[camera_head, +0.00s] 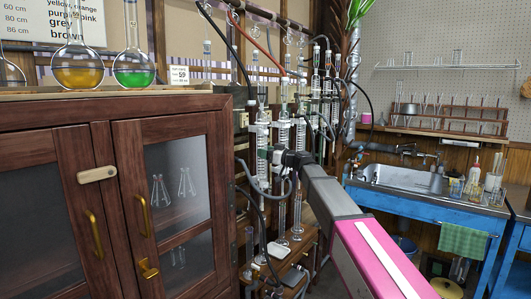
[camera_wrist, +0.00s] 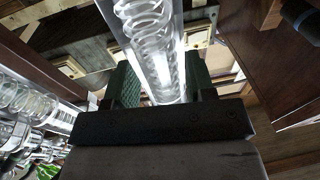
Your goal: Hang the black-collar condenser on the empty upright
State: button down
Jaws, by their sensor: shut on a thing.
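My gripper (camera_wrist: 164,88) is shut on a clear glass condenser (camera_wrist: 150,35) with a coil inside. The glass runs between the two green finger pads in the wrist view. No black collar shows on the part in view, so I cannot tell its collar colour. In the head view my dark gripper (camera_head: 289,159) is among the glassware of the rig, and the held glass is hard to separate from its neighbours. A glass column (camera_head: 262,145) with pale clamps stands just left of it. I cannot make out which upright is empty.
Another coil condenser (camera_wrist: 30,97) lies close on the left in the wrist view. Hoses, including a red one (camera_head: 258,40), hang around the rig. A wooden cabinet (camera_head: 98,150) with flasks on top stands at left. A blue sink bench (camera_head: 420,203) is at right.

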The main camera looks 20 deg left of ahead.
jog(key=shift+f, duration=0.5)
jog(key=shift+c, duration=1.9)
grip_release()
jog(key=v, duration=1.1)
jog(key=shift+f, duration=0.1)
